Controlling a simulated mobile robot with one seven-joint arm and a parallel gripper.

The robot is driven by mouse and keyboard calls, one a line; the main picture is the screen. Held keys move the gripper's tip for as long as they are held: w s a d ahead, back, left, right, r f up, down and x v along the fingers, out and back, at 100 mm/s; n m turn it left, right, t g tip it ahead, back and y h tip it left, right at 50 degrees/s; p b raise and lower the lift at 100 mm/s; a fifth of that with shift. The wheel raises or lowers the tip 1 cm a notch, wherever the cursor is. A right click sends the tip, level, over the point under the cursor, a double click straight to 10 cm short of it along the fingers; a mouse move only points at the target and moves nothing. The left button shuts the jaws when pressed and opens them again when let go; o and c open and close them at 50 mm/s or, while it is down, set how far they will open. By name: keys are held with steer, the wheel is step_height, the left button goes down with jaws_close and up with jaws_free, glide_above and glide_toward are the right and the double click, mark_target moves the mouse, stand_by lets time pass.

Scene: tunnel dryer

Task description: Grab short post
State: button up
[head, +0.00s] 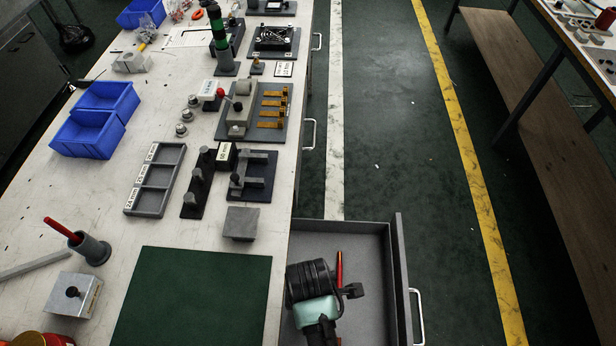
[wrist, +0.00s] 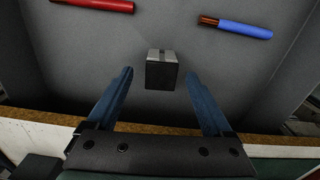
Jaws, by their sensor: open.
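A small block-like post (wrist: 162,72), dark on its near face with a lighter grey top, stands on the grey drawer floor in the wrist view. I take it for the short post. My gripper (wrist: 159,75) is open, with one blue finger to the left of the post and one to the right. Both fingers look apart from it, and nothing is held. How far the fingertips are above the post I cannot tell. In the head view my arm is over the open drawer (head: 362,238) and hides the post.
The drawer walls rise close around. The workbench (head: 205,230) edge runs along its left, with a green mat (head: 195,295) and a grey block (head: 241,223) nearby.

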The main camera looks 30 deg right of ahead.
step_height(320, 180, down, 4)
steer(key=shift+r, duration=0.1)
jaws_close()
stand_by(0.5)
